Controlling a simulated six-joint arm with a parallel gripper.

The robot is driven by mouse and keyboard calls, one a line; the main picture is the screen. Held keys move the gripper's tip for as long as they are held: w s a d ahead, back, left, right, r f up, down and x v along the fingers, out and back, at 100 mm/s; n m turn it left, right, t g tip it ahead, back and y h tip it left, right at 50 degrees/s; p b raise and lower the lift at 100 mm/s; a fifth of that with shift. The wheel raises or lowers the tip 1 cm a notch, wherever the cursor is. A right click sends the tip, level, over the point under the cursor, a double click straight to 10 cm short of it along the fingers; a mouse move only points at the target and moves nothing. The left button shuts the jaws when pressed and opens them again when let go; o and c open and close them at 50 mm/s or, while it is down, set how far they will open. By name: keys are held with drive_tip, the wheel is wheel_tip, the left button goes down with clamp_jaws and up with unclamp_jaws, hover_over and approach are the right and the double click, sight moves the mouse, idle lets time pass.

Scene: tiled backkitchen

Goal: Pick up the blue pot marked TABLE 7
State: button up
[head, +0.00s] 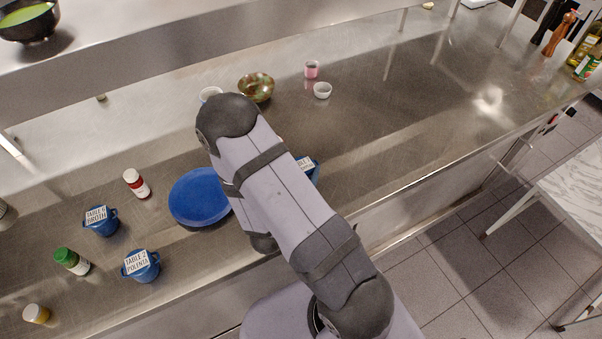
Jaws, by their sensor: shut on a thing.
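A blue pot (315,174) shows partly from behind my arm, right of the middle of the steel counter. Its white label (305,162) is partly covered, and I cannot read the table number on it. My gripper is hidden behind my arm, so I cannot see its jaws or whether they touch this pot. Two other blue pots stand at the left: one labelled TABLE 6 BROTH (103,229) and one labelled TABLE 2 POLENTA (143,273).
A blue plate (197,197) lies left of my arm. A patterned bowl (257,88), white cup (322,90) and pink cup (311,69) are behind. The counter's right is clear.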

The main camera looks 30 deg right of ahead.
drive_tip(key=shift+r+p, duration=0.55)
drive_tip(key=shift+r, duration=3.65)
drive_tip(key=shift+a, duration=0.1)
